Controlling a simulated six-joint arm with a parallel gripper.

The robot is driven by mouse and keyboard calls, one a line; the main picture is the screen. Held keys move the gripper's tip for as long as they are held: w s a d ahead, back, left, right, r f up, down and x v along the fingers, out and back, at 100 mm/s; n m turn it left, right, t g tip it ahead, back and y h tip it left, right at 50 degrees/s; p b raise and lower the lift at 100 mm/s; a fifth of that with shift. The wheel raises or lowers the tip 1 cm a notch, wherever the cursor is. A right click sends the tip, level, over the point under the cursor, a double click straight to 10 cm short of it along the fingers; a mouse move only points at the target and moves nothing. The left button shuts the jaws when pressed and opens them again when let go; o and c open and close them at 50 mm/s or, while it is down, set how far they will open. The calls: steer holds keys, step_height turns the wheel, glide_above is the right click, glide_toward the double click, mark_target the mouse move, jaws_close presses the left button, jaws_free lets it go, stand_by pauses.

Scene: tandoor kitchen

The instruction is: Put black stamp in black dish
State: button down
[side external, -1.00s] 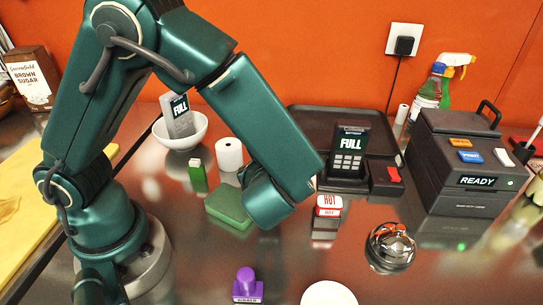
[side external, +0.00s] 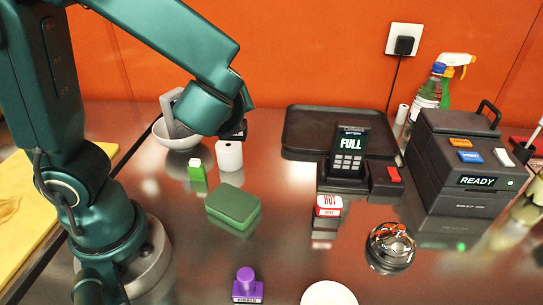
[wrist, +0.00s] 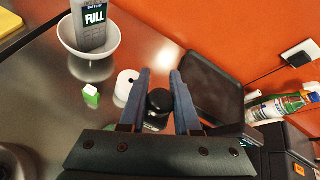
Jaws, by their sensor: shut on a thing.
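The black stamp (wrist: 158,101), with its round dark knob, is between the two fingers of my gripper (wrist: 159,78) in the wrist view. The fingers are shut on it. In the side view my gripper is mostly hidden behind my forearm, near the white roll; a small dark part of the held stamp (side external: 241,131) shows there. The black dish (side external: 305,128) is a wide, shallow rectangular tray at the back, right of my gripper and apart from it. It also shows in the wrist view (wrist: 212,88), and its bare floor is visible.
A white bowl (side external: 176,139) holding a grey device stands left, beside a green-and-white block (side external: 196,170) and a white roll (side external: 229,155). A keypad terminal (side external: 349,151) stands in front of the dish. A green sponge (side external: 233,205), red-and-white stamp (side external: 328,205), bell (side external: 390,246) and purple stamp (side external: 247,285) lie nearer.

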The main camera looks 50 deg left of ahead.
steer(key=shift+s+r+n+g+y, duration=0.1)
steer(key=shift+s+n+g+y, duration=0.5)
steer(key=shift+s+n+g, duration=0.55)
steer(key=s+d+f+n+g+h, duration=0.55)
steer(key=s+d+n+g, duration=0.35)
steer(key=n+g, duration=0.75)
steer(key=w+d+r+n+t+h, duration=0.45)
steer(key=d+n+h, duration=0.25)
steer(key=n+h, duration=0.3)
steer(key=w+d+r+n+t+h, duration=0.35)
steer(key=w+d+n+h, duration=0.35)
steer(key=n, duration=0.4)
steer(key=shift+h, duration=0.25)
steer(key=s+d+f, duration=0.2)
steer(key=d+f, duration=0.1)
steer(key=f, duration=0.1)
steer(key=s+d+f, duration=0.2)
steer(key=d+f, duration=0.1)
steer(key=f, duration=0.1)
steer(key=s+d+f, duration=0.2)
steer(key=d+f, duration=0.2)
steer(key=shift+d+f, duration=0.1)
steer(key=shift+f, duration=2)
